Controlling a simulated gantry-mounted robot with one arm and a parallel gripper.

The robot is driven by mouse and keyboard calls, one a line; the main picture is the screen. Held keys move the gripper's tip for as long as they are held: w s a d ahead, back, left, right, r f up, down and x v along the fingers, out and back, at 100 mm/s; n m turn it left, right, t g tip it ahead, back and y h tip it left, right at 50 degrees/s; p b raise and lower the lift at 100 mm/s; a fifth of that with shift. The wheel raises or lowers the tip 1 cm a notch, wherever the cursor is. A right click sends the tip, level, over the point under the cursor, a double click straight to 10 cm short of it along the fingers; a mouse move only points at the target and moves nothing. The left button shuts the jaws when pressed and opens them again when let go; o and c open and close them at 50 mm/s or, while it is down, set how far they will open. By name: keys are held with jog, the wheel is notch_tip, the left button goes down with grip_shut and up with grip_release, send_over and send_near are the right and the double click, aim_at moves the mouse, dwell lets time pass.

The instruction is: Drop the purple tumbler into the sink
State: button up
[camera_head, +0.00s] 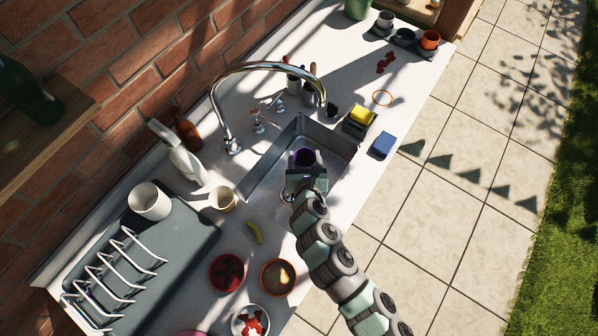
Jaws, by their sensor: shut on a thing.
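The purple tumbler (304,157) shows as a dark, round purple shape at the tip of my gripper (304,168). My gripper is shut on it and holds it over the metal sink (262,181), inside the outline of the basin. I cannot tell how high the tumbler is above the sink floor. My gripper and arm hide the near corner of the sink and part of the tumbler.
A chrome faucet (222,115) arches over the sink. A yellow sponge (361,115) and a blue block (382,144) lie right of it. A white spray bottle (180,155), a cream cup (223,199) and a dish rack (115,270) stand left. Bowls (227,272) sit at the front.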

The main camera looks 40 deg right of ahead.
jog(key=shift+f+b, duration=0.55)
jog(key=shift+f, duration=0.55)
jog(key=o, duration=1.5)
jog(key=shift+c, duration=0.2)
jog(key=v, duration=1.1)
